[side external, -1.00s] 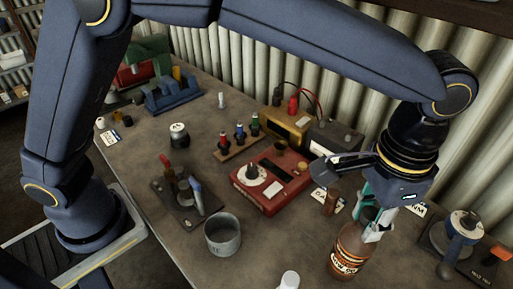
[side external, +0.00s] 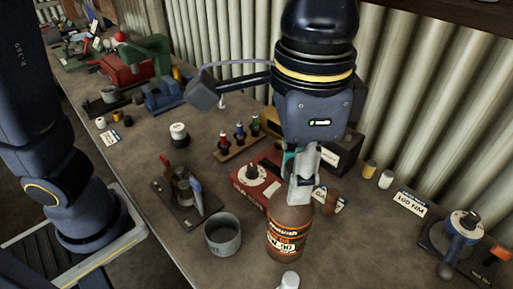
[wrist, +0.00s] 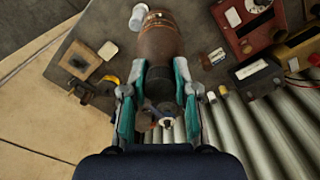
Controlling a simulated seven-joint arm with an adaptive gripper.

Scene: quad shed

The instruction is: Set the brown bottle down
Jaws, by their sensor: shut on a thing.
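The brown bottle (side external: 290,237), with an orange, black and white label, is upright in the side external view, just right of the grey metal cup. My gripper (side external: 302,188) is above it, pointing down, with its fingers shut on the bottle's top. In the wrist view the bottle (wrist: 160,38) extends up from between the two teal-padded fingers (wrist: 156,92).
The grey metal cup (side external: 222,235) and a white-capped container (side external: 289,280) stand close to the bottle. The red meter box (side external: 252,183) is behind it, partly hidden. A dark tool tray (side external: 184,203) lies to the left. Bare bench (side external: 375,255) shows to the right.

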